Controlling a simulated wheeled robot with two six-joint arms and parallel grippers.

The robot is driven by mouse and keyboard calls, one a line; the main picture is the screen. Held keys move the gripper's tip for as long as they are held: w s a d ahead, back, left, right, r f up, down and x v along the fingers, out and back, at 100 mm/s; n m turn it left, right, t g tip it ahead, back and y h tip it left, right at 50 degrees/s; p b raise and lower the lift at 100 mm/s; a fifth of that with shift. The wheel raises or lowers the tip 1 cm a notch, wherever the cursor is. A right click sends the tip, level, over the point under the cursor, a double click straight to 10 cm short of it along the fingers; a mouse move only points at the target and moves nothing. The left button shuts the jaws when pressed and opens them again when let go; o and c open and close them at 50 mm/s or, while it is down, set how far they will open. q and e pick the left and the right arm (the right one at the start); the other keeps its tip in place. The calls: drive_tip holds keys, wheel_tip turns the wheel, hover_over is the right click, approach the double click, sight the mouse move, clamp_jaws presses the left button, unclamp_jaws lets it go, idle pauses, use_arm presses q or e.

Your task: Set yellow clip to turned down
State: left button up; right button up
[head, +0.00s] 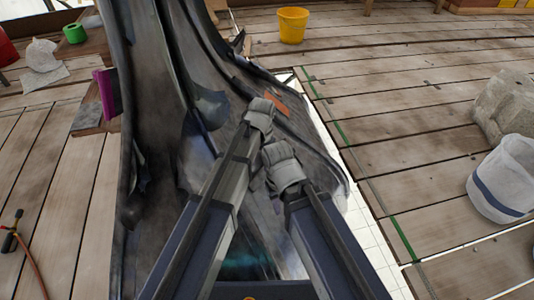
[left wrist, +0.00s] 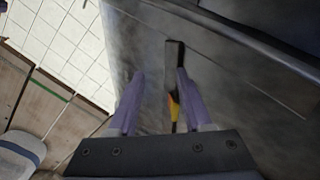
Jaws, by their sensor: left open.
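In the left wrist view, a small yellow and orange piece (left wrist: 174,108), which looks like the yellow clip, shows at the lower end of a slim dark bar (left wrist: 175,55). It lies against a dark grey surface. My left gripper (left wrist: 160,72) is open, with its two purple fingers spread. The bar and yellow piece appear beside the right finger, within the gap in the picture; I cannot tell whether they touch. In the head view my arms cover the middle, and I cannot make out the clip or either gripper's fingers clearly.
A tall dark curved metal structure (head: 150,130) flares over the plank deck. An orange patch (head: 278,98) shows on it. A yellow bucket (head: 292,25) stands behind. A white bucket (head: 502,180) and a stone block (head: 508,105) stand at right. Planks between are clear.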

use_arm(q)
drive_tip(key=shift+m+h, duration=0.3)
drive_tip(key=shift+m, duration=0.3)
drive_tip(key=w+d, duration=0.1)
drive_tip(key=w, duration=0.3)
drive_tip(key=w+d+f+b, duration=0.1)
drive_tip(key=w, duration=0.3)
drive_tip(key=w+d+f+b, duration=0.1)
drive_tip(key=w, duration=0.4)
drive_tip(key=shift+d+f, duration=0.2)
drive_tip(key=shift+d, duration=0.1)
wheel_tip(320, 180, down, 8)
drive_tip(key=b, duration=0.8)
drive_tip(key=shift+s, duration=0.1)
drive_tip(key=shift+r, duration=0.1)
clamp_jaws()
